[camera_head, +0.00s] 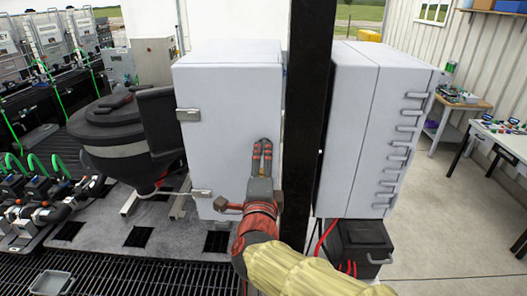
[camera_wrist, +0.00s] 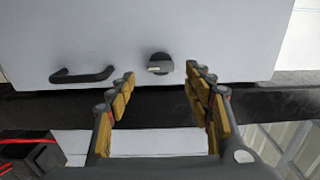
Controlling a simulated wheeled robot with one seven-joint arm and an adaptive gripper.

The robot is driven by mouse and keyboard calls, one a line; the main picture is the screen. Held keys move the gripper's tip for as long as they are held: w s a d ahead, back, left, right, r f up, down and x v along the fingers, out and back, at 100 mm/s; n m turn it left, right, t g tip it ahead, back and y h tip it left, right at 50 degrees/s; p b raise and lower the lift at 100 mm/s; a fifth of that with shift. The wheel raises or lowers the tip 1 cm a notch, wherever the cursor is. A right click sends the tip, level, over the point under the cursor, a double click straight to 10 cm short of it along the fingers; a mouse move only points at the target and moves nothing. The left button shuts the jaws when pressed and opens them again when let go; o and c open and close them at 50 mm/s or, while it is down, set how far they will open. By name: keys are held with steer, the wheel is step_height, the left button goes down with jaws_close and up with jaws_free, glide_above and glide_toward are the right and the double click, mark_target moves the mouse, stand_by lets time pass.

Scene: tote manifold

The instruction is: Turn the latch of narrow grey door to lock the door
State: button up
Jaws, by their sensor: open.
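The narrow grey door (camera_head: 225,90) is the front of a tall pale cabinet left of a black post, and it looks closed. Its surface fills the top of the wrist view (camera_wrist: 225,40). The latch (camera_wrist: 160,64) is a small round dark knob with a lighter bar lying about level in the wrist view. A black handle (camera_wrist: 82,76) is to its left there. My gripper (camera_head: 262,143) is in front of the door's right part. In the wrist view its open fingers (camera_wrist: 160,75) frame the latch on both sides; contact cannot be told. The latch is hidden in the head view.
A black post (camera_head: 307,100) stands just right of the door. A black hopper (camera_head: 120,135) stands close on the left. Work tables (camera_head: 500,138) are at the far right, with clear floor before them.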

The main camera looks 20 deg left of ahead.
steer(key=shift+p+x, duration=0.35)
steer(key=shift+x, duration=1.95)
steer(key=c, duration=0.4)
steer(key=c, duration=0.7)
steer(key=shift+c, duration=0.3)
